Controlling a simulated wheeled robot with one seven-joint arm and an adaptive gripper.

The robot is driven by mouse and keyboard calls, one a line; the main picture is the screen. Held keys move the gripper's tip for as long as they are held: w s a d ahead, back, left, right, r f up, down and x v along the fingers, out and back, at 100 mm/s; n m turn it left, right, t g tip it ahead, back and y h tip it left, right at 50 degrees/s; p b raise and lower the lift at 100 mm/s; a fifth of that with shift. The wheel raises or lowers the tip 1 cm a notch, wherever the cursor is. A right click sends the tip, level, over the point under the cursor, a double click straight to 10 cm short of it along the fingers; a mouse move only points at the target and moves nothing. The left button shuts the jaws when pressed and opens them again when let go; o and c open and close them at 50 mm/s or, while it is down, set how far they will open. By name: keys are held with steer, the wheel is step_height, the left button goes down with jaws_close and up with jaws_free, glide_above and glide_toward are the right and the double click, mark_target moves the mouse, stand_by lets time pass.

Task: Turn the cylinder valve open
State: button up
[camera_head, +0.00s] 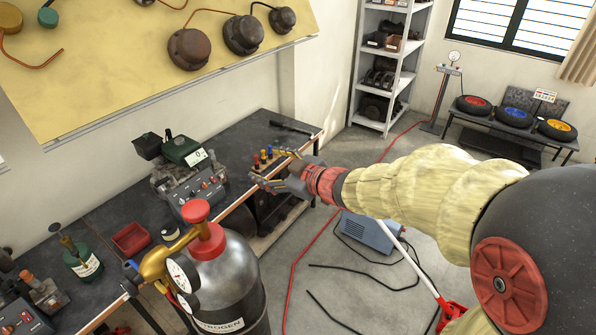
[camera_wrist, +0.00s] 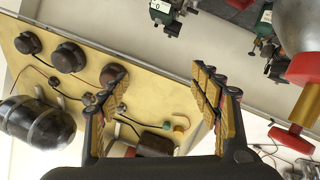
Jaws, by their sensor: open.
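The grey nitrogen cylinder (camera_head: 240,285) stands in front of the workbench, with a red collar (camera_head: 207,243) around its neck. Its red valve knob (camera_head: 196,211) sits on top, beside brass fittings and gauges (camera_head: 180,272). In the wrist view the red valve knob (camera_wrist: 291,140) and part of the cylinder (camera_wrist: 300,25) show at the right edge, outside my fingers. My gripper (camera_head: 268,178) is open, near the bench's front edge, right of and beyond the valve. In the wrist view my gripper (camera_wrist: 158,85) has its fingers apart with nothing between them.
The dark workbench (camera_head: 110,200) carries a grey-green machine (camera_head: 190,170), a red tray (camera_head: 131,238) and small colored-handled tools (camera_head: 265,155). A yellow panel (camera_head: 110,60) hangs on the wall above. A blue box (camera_head: 368,232) and cables lie on the floor at right.

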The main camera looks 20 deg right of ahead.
steer(key=s+d+m+h+b, duration=0.2)
steer(key=d+h, duration=0.1)
steer(key=d, duration=0.2)
steer(key=shift+d+m+h, duration=0.3)
steer(key=shift+d+m, duration=0.1)
steer(key=shift+o, duration=0.3)
